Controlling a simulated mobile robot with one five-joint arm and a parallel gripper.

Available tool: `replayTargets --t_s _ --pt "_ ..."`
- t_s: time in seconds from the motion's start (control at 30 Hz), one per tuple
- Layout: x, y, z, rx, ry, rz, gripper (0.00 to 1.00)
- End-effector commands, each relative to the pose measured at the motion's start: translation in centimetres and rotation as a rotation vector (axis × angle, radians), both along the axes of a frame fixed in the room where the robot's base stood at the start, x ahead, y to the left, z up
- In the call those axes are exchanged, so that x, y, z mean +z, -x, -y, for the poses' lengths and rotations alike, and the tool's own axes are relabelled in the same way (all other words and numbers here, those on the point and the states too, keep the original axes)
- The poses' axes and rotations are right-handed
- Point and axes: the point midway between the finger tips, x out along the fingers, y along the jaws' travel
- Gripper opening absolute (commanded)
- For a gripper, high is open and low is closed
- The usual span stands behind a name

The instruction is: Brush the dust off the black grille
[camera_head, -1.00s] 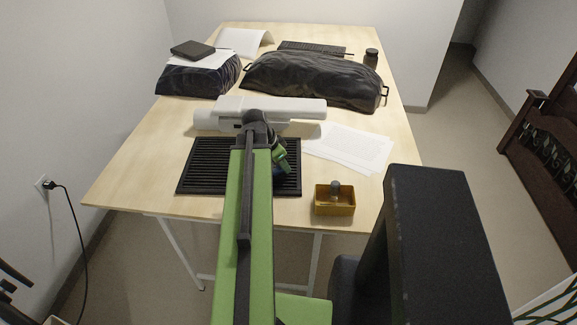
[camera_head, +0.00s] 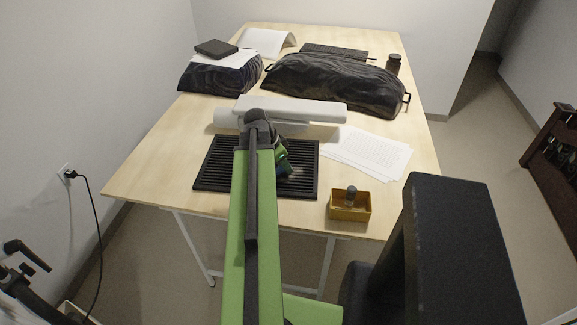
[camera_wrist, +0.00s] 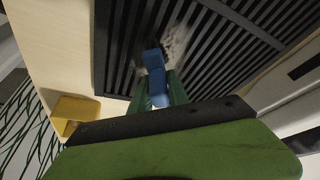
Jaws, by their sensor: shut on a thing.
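The black grille (camera_head: 215,168) lies flat near the front of the wooden table; its slats fill much of the wrist view (camera_wrist: 125,60). A pale grey dust patch (camera_wrist: 178,42) lies on the slats. It shows in the head view as a light smudge (camera_head: 298,174) right of my gripper. My gripper (camera_wrist: 163,88) is shut on a blue brush (camera_wrist: 154,62), whose visible end points towards the dust. In the head view my gripper (camera_head: 282,160) is over the grille's right half. The bristles are hidden, so I cannot tell whether they touch the grille.
A yellow box (camera_head: 350,207) holding a small jar (camera_head: 351,194) stands at the front right table edge. White papers (camera_head: 370,150) lie right of the grille. A white device (camera_head: 325,109) lies behind it, and a dark covered bundle (camera_head: 335,82) farther back.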

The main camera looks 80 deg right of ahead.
Motion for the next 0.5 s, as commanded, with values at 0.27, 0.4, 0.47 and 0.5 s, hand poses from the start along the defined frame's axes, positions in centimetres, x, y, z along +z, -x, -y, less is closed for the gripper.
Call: replayTargets --t_s 0.27,0.4,0.47,0.5 --pt "-0.3 -2.7 -0.1 0.001 0.000 0.001 0.00" --pt "-0.3 -2.8 -0.2 0.000 -0.001 0.002 0.00" --pt "-0.3 -3.0 -0.2 0.002 0.000 0.002 0.00" --pt "-0.3 -3.2 -0.2 0.002 0.000 0.002 0.00"
